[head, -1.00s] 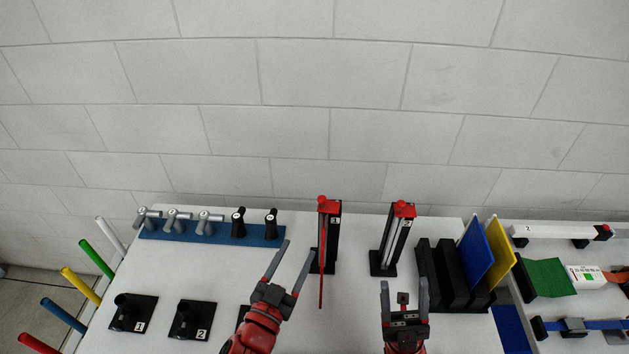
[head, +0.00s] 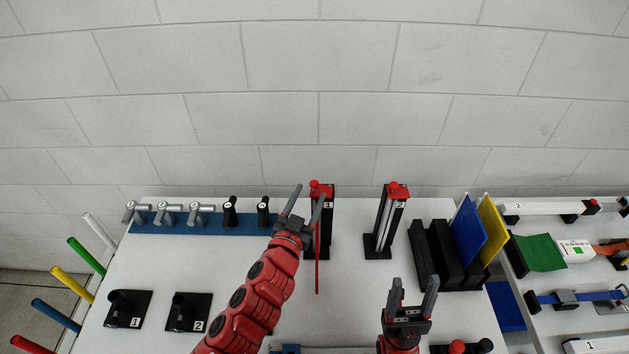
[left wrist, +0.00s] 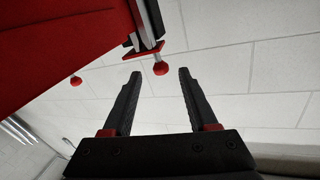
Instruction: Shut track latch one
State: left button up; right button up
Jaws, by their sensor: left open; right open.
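Track one (head: 327,222) is an upright black stand with a label 1, its base partly hidden by my left gripper. Its red latch (head: 323,189) with a round knob sits on top. A red panel (head: 317,275) stands in it, seen nearly edge-on. My left gripper (head: 309,192) is open and empty, its fingers pointing up beside the latch. In the left wrist view a red knob (left wrist: 160,68) shows between the fingertips, apart from both, beside the large red panel (left wrist: 60,50). My right gripper (head: 414,283) is open and empty over the table front.
Track two (head: 386,225), with its red top, stands to the right. Black slotted holders (head: 430,255) with a blue panel (head: 468,233) and a yellow panel (head: 492,228) are further right. A blue rack (head: 175,222) with several handles is on the left. Numbered black blocks (head: 128,308) stand front left.

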aim_at(312, 187)
pick_arm(q)
jog(key=p+x, duration=0.1)
jog(key=x, duration=0.2)
jog(key=shift+w+r, duration=0.15)
jog(key=shift+w, duration=0.25)
jog(key=shift+w+d+f, duration=0.2)
jog(key=shift+w+d, duration=0.05)
jog(key=shift+w, duration=0.2)
grip_shut()
